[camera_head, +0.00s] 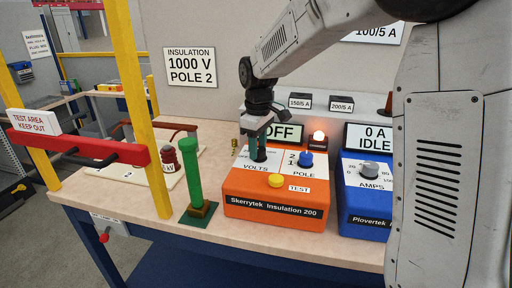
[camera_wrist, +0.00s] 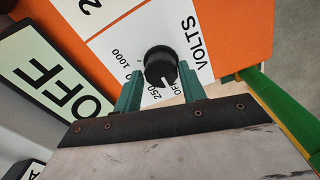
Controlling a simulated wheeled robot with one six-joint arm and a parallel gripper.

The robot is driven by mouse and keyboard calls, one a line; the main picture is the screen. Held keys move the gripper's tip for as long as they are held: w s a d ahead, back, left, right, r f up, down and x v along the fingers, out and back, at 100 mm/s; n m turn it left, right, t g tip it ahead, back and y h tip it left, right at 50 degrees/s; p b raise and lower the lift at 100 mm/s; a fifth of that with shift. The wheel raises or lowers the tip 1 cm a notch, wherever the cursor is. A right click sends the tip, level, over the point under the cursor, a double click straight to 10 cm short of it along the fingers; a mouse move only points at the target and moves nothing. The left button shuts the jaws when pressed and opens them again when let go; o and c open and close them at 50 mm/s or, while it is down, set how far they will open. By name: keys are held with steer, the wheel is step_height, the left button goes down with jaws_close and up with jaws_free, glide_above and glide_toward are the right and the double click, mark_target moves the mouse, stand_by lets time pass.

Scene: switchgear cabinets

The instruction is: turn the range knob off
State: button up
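The orange Skerrytek Insulation 200 tester (camera_head: 275,207) stands on the bench. Its display (camera_head: 284,132) reads OFF. The black range knob (camera_wrist: 161,66), beside the VOLTS label, shows in the wrist view; its white pointer mark is at the lower edge, between the 250 and OFF labels. In the head view my gripper (camera_head: 259,152) is at the VOLTS panel and mostly hides the knob. In the wrist view my gripper (camera_wrist: 159,72) has its green fingers apart, one on each side of the knob, with small gaps visible.
A blue POLE knob (camera_head: 305,159) and a yellow TEST button (camera_head: 276,181) are close by on the tester. A green post (camera_head: 191,172) stands left of it, and a blue Plovertek unit (camera_head: 352,200) right. A lit orange lamp (camera_head: 318,138) is behind.

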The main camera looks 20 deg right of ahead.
steer(key=shift+o, duration=0.8)
step_height(320, 180, up, 8)
steer(key=shift+f, duration=0.1)
steer(key=s+f+m, duration=0.2)
steer(key=s, duration=0.1)
steer(key=shift+s+d+f+g, duration=0.1)
steer(key=shift+s+f+g, duration=0.1)
steer(key=shift+g, duration=0.1)
steer(key=s+d+m+t, duration=0.2)
steer(key=s+m, duration=0.4)
steer(key=s, duration=2.4)
steer(key=shift+s+d+f, duration=0.15)
steer(key=shift+d+f, duration=0.15)
steer(key=shift+d, duration=0.05)
